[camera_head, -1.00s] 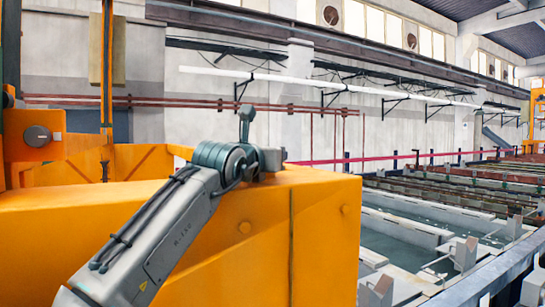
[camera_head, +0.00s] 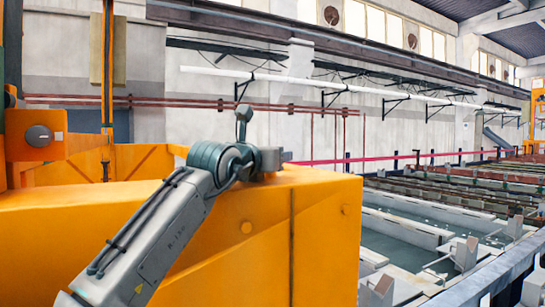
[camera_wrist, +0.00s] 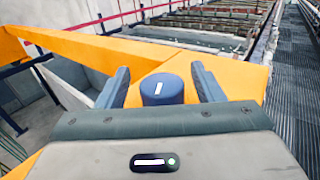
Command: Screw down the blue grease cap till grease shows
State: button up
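The blue grease cap (camera_wrist: 162,90) is a short round cap with a white mark on its top. In the wrist view it stands on the orange beam, between the two fingers of my gripper (camera_wrist: 160,69). The fingers are open, with a gap on each side of the cap. No grease shows around the part of the cap in view; its near base is partly hidden by my gripper body. In the head view my gripper (camera_head: 284,156) is small at the top of the orange structure, and I cannot make out the cap there.
The large orange structure (camera_head: 245,225) fills the lower left and lies close under my arm. Tanks with liquid (camera_head: 390,240) and a railing (camera_head: 490,275) lie to the right. The wrist view shows a grated walkway (camera_wrist: 292,80) at right and an open drop at left.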

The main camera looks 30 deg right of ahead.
jog(key=shift+s, duration=0.1)
jog(key=shift+s+a, duration=0.25)
jog(key=shift+a, duration=0.1)
jog(key=b+v, duration=0.3)
jog(key=v, duration=1)
jog(key=shift+d, duration=0.1)
